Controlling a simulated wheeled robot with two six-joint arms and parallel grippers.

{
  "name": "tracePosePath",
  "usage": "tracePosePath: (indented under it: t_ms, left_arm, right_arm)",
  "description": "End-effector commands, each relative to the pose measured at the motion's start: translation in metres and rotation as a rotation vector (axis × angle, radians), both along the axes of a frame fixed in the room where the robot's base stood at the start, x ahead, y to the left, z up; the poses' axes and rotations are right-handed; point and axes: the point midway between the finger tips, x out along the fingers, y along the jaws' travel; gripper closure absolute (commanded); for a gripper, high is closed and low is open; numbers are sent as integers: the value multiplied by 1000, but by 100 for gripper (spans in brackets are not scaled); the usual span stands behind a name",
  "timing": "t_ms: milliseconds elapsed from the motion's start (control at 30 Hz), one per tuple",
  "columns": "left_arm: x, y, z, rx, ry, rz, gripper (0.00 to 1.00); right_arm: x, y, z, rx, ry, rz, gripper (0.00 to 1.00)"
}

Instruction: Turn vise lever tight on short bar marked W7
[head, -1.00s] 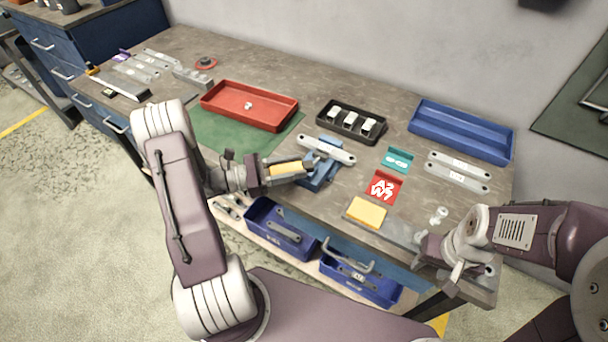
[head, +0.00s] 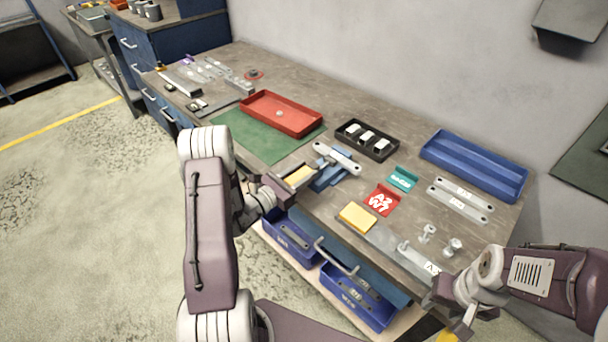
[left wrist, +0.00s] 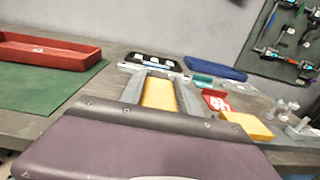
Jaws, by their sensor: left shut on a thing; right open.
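The blue vise (head: 326,183) stands near the front edge of the bench, with a pale bar with holes (head: 337,158) lying across its top. I cannot read a mark on that bar, and the vise lever is not clear. My left gripper (head: 300,176) is at the vise's left side, shut on a yellow block (head: 297,177). The left wrist view shows the block (left wrist: 159,93) between the two fingers. A red card (head: 382,201) reads A2 W7. My right gripper (head: 458,312) is open and empty at the bench's front right corner.
A second yellow block (head: 357,217) lies at the front edge. A black tray (head: 366,140), red tray (head: 281,113) and blue tray (head: 474,165) stand behind. Two bars (head: 460,198) lie at right, near upright metal pegs (head: 428,233). Blue bins (head: 355,296) sit below the front edge.

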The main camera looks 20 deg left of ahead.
Motion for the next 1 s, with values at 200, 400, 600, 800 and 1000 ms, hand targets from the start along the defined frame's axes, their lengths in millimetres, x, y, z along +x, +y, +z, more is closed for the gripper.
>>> tracePosePath:
  t_ms: [200, 400, 600, 800, 1000]
  left_arm:
    - [0, -1, -1, -3, 3, 35, 100]
    - [0, -1, -1, -3, 3, 45, 100]
    - [0, -1, -1, -4, 4, 46, 100]
    - [0, 0, -1, -3, 3, 46, 40]
    - [1, 0, 0, -1, 2, 46, 40]
  right_arm:
    - [0, 0, 0, 0, 0, 0, 55]
    - [0, 0, 0, 0, 0, 0, 55]
    - [0, 0, 0, 0, 0, 0, 55]
    - [0, 0, 0, 0, 0, 0, 55]
    - [0, 0, 0, 0, 0, 0, 55]
